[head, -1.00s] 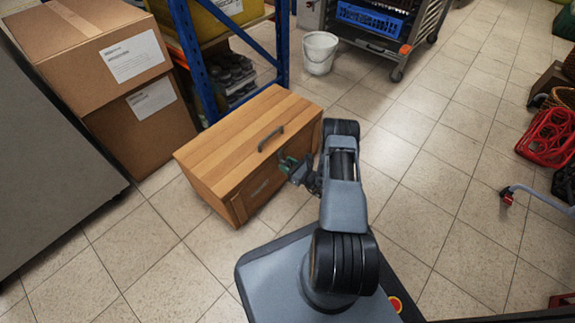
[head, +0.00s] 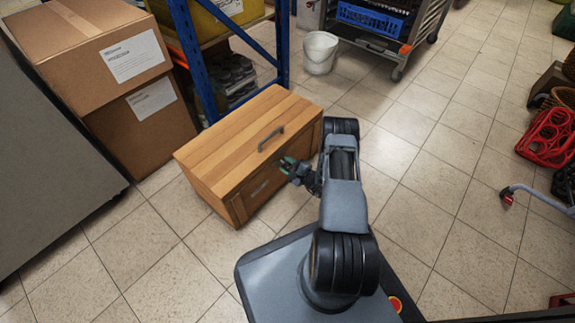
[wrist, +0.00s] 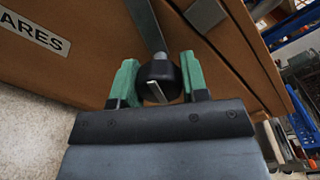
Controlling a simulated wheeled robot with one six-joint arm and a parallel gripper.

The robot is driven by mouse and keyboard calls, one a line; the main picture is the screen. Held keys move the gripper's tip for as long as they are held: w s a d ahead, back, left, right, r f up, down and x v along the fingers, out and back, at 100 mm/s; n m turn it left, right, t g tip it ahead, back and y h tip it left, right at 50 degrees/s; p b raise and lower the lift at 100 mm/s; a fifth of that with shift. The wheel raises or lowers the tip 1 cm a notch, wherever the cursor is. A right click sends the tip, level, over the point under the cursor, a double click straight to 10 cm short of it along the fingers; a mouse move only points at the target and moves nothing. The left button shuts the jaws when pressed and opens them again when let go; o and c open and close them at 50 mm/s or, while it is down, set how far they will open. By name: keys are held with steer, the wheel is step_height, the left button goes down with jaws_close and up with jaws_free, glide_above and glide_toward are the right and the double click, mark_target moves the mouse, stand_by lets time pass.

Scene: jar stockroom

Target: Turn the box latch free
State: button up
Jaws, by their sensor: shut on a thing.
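The wooden box (head: 225,140) stands on the tiled floor with its lid down and a dark handle (head: 270,138) on top. My gripper (head: 289,166) is at the box's front face; it also shows in the wrist view (wrist: 158,80). Its green fingers are shut on the latch's black knob (wrist: 158,72), one on each side. The knob has a pale stripe, tilted in the wrist view. A grey metal latch bar (wrist: 147,25) runs from the knob to the top of the wrist view. In the head view my gripper hides the latch.
A grey metal piece (wrist: 205,13) sits near the box's edge. Cardboard boxes (head: 142,115) and a blue shelf post (head: 191,60) stand behind and left. A white bucket (head: 319,54) and a rack trolley (head: 385,38) are behind.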

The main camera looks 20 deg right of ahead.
steer(key=n, duration=0.5)
steer(key=shift+s+h, duration=0.15)
steer(key=shift+h, duration=0.15)
steer(key=shift+n, duration=0.4)
steer(key=o, duration=0.9)
